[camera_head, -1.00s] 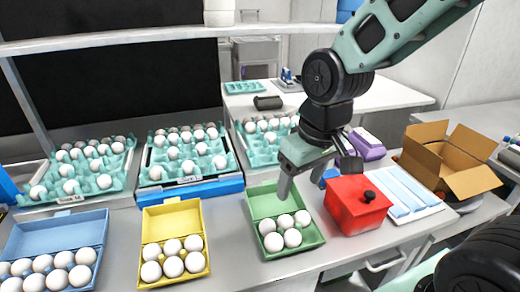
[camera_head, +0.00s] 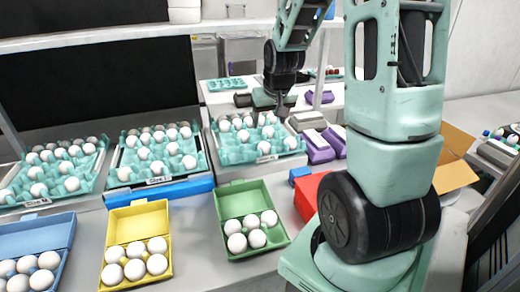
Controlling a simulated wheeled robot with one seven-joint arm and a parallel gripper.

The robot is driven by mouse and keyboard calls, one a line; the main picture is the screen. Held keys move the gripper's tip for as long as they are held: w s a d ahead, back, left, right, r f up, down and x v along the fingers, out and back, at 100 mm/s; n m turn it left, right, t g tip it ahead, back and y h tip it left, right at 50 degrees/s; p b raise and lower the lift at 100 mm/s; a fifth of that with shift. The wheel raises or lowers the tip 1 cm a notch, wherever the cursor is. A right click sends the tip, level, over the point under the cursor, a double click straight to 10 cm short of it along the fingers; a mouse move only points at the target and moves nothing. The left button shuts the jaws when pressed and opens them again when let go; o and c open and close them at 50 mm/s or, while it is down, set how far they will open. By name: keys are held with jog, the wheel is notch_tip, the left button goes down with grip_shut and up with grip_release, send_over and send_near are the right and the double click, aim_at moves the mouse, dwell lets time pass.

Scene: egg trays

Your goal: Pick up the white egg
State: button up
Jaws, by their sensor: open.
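Many white eggs are in view, and nothing singles one out. Several sit in the right teal tray (camera_head: 287,155), such as one white egg (camera_head: 268,132) near its right side. More eggs fill the middle teal tray (camera_head: 124,157) and the left teal tray (camera_head: 88,181). My gripper (camera_head: 281,117) hangs pointing down above the back right part of the right tray. It is open, seems empty, and is apart from the eggs as far as I can tell. Its fingers are small and partly overlapped in this view.
A green carton (camera_head: 236,200), a yellow carton (camera_head: 137,221) and a blue carton (camera_head: 40,236) hold eggs at the front. My arm partly hides a red box (camera_head: 309,192) and a cardboard box (camera_head: 455,160). Purple containers (camera_head: 317,147) stand right of the right tray.

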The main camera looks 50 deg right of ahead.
send_over(265, 144)
jog(key=s+a, duration=0.2)
notch_tip(265, 144, down, 7)
jog(key=shift+w+d+f+p, duration=0.1)
jog(key=shift+d+p, duration=0.05)
jog(key=shift+p, duration=0.25)
jog(key=shift+d+p+x, duration=0.15)
jog(key=shift+p+x, duration=0.25)
jog(key=shift+x, duration=1)
jog(key=shift+d+p+x, duration=0.2)
jog(key=shift+p+x, duration=0.2)
jog(key=shift+x, duration=1)
jog(key=c, duration=0.7)
